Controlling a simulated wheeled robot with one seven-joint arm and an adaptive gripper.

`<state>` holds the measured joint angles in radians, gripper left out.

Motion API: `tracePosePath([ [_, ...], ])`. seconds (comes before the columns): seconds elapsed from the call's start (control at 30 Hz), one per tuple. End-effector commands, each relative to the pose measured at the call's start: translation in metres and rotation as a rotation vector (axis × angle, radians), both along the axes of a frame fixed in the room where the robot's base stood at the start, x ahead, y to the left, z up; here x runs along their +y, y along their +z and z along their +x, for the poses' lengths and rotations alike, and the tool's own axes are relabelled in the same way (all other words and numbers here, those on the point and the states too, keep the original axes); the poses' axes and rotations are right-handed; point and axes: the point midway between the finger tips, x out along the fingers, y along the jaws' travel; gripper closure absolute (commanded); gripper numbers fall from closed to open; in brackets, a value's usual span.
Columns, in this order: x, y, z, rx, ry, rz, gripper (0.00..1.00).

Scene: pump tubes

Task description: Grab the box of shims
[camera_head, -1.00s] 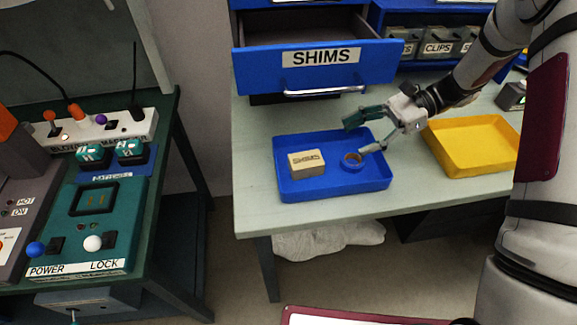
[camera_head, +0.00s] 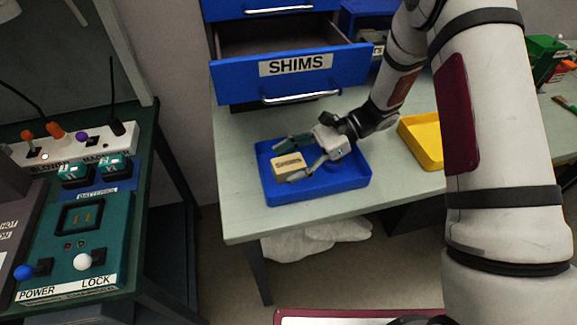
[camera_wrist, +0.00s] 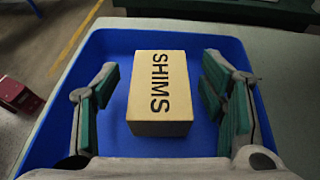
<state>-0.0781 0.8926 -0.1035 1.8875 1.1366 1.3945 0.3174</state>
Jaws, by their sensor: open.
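The box of shims (camera_head: 287,166) is a tan block with black SHIMS lettering. It sits in the blue tray (camera_head: 345,184) on the workbench, toward the tray's left side. My gripper (camera_head: 291,158) is open at the box, with one finger behind it and one in front. In the wrist view the box (camera_wrist: 160,92) lies between the two green-padded fingers of my gripper (camera_wrist: 160,95), with blue tray floor showing on both sides. The fingers do not touch it there. The blue tape roll seen earlier in the tray is hidden behind my gripper.
An open blue drawer labelled SHIMS (camera_head: 296,66) juts out above the back of the bench. A yellow tray (camera_head: 421,142) stands right of the blue tray, partly hidden by my arm. A teal control panel (camera_head: 82,245) is on a separate table at left.

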Motion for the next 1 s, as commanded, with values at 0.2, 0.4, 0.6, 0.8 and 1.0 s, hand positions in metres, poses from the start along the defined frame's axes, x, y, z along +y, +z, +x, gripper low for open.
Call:
tracePosePath([
  [0.2, 0.0099, -0.0050, -0.0040, -0.001, -0.001, -0.001, 0.35],
  [0.4, 0.0098, -0.0049, -0.0037, -0.001, -0.001, -0.001, 0.44],
  [0.6, 0.0097, -0.0047, -0.0036, -0.001, -0.002, -0.001, 0.89],
  [0.8, 0.0097, -0.0045, -0.0035, -0.001, -0.002, 0.000, 0.89],
  [1.0, 0.0070, -0.0015, -0.0020, -0.002, -0.002, 0.001, 0.89],
])
